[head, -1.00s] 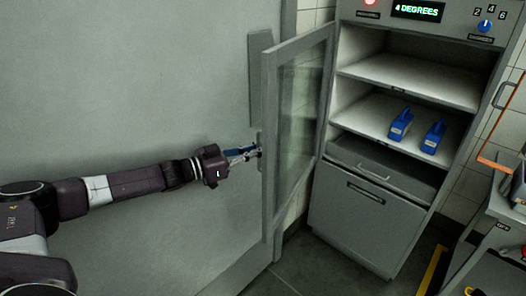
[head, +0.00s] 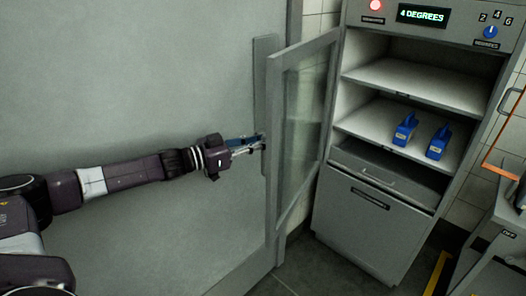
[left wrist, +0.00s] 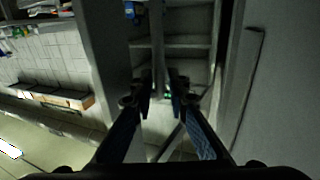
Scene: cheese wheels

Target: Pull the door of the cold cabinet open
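The cold cabinet (head: 365,225) stands at the right in the head view. Its glass-panelled door (head: 277,160) stands swung far out to the left, so the shelves are exposed. My left gripper (head: 262,143) is at the outer edge of this door, where the handle side lies. In the left wrist view my left gripper (left wrist: 161,76) shows both fingers with a gap between their tips, and an upright grey bar, seemingly the door's edge or handle, lies in line with that gap. Contact with it is hard to make out. My right gripper is not in view.
Two blue items (head: 405,130) stand on a cabinet shelf (head: 380,123). A large grey wall panel (head: 150,70) lies left of the door, close to my left arm. A grey worktop unit (head: 495,235) stands at the right. Some floor (head: 310,270) is clear before the cabinet.

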